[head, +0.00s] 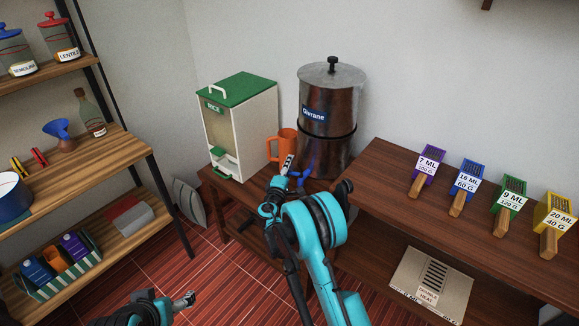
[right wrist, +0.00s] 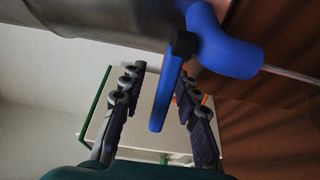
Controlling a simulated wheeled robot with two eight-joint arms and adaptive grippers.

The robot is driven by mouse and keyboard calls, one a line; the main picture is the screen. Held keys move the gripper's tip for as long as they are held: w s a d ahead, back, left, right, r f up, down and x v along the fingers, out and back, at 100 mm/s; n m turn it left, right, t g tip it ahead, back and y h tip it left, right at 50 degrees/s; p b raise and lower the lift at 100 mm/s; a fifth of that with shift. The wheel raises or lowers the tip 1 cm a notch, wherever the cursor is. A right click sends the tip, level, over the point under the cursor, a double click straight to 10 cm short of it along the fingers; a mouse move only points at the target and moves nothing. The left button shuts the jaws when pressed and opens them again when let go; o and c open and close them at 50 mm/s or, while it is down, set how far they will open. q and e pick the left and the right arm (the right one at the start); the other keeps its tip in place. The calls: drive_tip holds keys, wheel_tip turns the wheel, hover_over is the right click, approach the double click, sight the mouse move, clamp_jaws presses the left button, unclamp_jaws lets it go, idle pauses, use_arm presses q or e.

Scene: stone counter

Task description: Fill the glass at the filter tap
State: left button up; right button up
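The filter (head: 327,110) is a tall steel cylinder on the wooden counter, with a blue tap (head: 301,178) low on its front. My right gripper (head: 287,170) is at the tap. In the right wrist view the blue tap body (right wrist: 228,42) is close, and its blue lever (right wrist: 163,98) lies between the spread fingers of my right gripper (right wrist: 158,125), with gaps on both sides. A thin pale streak like water (right wrist: 290,75) runs from the spout. I cannot make out the glass; my right arm covers the area below the tap. My left gripper (head: 184,301) is low over the floor, its opening unclear.
An orange mug (head: 287,144) and a white-and-green rice bin (head: 239,125) stand left of the filter. Several labelled scoops, including a purple one (head: 427,166), lie on the counter at right. A wooden shelf (head: 130,147) stands at left. Red floor (head: 190,265) is open between.

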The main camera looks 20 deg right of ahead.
drive_tip(key=shift+s+a, duration=0.1)
drive_tip(key=v, duration=1.1)
drive_tip(key=shift+s+a, duration=0.15)
drive_tip(key=shift+s, duration=0.2)
idle(4.7)
